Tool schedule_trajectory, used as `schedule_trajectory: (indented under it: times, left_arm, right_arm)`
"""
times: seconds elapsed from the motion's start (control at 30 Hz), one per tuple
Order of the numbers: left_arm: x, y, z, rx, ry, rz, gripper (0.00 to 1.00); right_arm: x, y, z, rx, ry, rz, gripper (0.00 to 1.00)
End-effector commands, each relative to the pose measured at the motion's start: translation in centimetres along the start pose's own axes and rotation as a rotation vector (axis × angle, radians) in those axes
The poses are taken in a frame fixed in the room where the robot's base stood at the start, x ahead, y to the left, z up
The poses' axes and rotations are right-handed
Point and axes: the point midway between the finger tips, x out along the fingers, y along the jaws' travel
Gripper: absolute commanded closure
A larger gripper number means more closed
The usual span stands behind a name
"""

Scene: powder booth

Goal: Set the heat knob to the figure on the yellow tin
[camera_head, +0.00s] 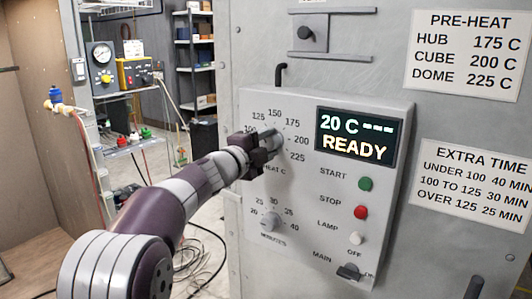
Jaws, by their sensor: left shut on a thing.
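The heat dial's printed scale (275,113) is on the oven's grey control panel (300,185), with 125, 150, 175, 200 and 225 readable around it. My left gripper (264,147) is at the middle of this dial, shut on the heat knob. The gripper hides the knob, so its pointer and setting cannot be read. The display (354,136) reads "20 C ---" and "READY". I cannot make out a yellow tin in this view. My right gripper is not in view.
Below the heat dial is a minutes knob (269,220). To its right are a green start button (365,184), a red stop button (361,212), a lamp button (356,238) and a main switch (348,271). A pre-heat sign (468,55) and an extra time sign (474,185) are at right.

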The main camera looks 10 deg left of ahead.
Motion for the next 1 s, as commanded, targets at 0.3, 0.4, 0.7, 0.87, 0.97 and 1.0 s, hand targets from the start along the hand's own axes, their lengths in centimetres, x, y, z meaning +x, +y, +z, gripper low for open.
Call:
schedule_trajectory:
  times: [0.3,0.4,0.7,0.87,0.97,1.0]
  left_arm:
    - [0.0,0.2,0.0,0.300,0.009,-0.004,0.84]
    - [0.0,0.2,0.0,0.395,0.012,-0.004,0.84]
    - [0.0,0.3,0.1,0.679,0.020,-0.003,0.84]
    - [0.0,0.3,0.1,0.831,0.024,-0.002,0.84]
    - [0.0,0.4,0.1,0.925,0.027,-0.001,0.84]
    - [0.0,0.4,0.1,0.964,0.028,-0.001,0.84]
  right_arm:
    - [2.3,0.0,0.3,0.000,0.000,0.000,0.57]
    - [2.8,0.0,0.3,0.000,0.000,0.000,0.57]
    - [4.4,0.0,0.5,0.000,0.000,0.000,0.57]
    - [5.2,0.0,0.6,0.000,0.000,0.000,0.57]
    - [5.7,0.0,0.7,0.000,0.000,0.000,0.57]
    - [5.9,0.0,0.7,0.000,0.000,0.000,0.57]
